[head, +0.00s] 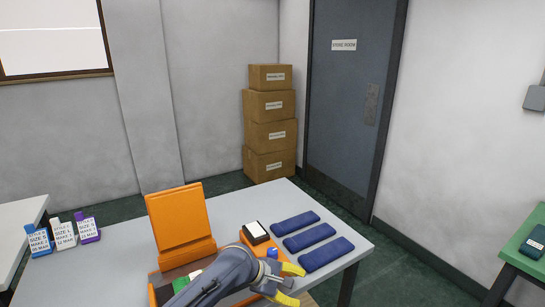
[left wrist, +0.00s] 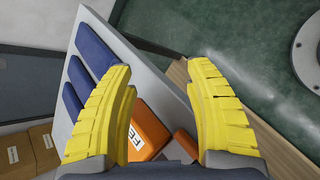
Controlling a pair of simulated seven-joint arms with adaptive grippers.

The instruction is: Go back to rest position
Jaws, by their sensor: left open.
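My left gripper (head: 291,283) reaches in over the near side of the white table (head: 355,244), its yellow fingers apart and nothing between them. In the left wrist view the two fingers (left wrist: 160,75) are spread wide, with the table edge, the wooden edge and green floor beyond them. My right gripper is in neither view. The left arm hides part of the table's near side and what lies there.
An orange stand (head: 178,220) and an orange piece with a dark, white-topped block (head: 255,232) are close to my left arm. Three blue pads (head: 310,238) lie to the right. An orange labelled thing (left wrist: 148,130) shows in the left wrist view. Stacked cartons (head: 270,135) stand behind.

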